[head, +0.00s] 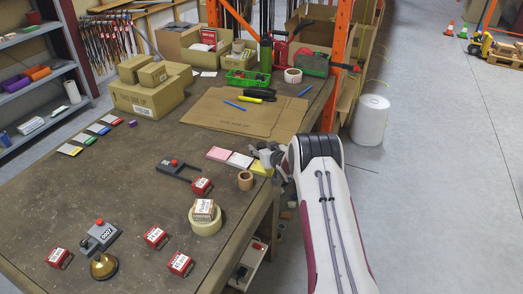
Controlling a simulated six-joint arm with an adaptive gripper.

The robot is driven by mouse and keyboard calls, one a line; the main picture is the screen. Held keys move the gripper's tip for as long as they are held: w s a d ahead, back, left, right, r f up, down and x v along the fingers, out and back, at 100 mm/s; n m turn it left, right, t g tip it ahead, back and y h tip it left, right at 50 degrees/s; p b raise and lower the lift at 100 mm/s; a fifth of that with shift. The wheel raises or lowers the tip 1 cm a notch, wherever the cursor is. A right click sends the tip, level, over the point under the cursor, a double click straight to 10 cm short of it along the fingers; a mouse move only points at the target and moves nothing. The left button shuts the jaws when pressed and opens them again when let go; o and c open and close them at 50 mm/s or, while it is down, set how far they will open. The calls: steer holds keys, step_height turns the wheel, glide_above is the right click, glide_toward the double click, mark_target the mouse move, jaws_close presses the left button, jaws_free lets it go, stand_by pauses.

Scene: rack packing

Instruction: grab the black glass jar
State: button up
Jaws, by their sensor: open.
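I cannot make out a black glass jar for certain in the head view. A dark, upright cylinder (265,54) stands at the back of the table; its material is unclear. My gripper (263,153) is small and partly hidden by my own arm. It is open at the right edge of the table, beside the sticky-note pads (239,160) and above a brown tape roll (245,180). The dark cylinder is well behind it.
The worktable (120,190) holds small red-and-white boxes (155,237), a cream tape roll (205,222) with a box on it, and a brass bell (104,266). Flat cardboard (235,118), cartons (147,97) and a green crate (247,79) lie behind. An orange post (337,62) rises at the right.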

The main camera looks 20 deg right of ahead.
mark_target(261, 144)
steer(key=c, duration=1.3)
steer(key=shift+r, duration=0.1)
jaws_close()
steer(key=shift+r, duration=4.95)
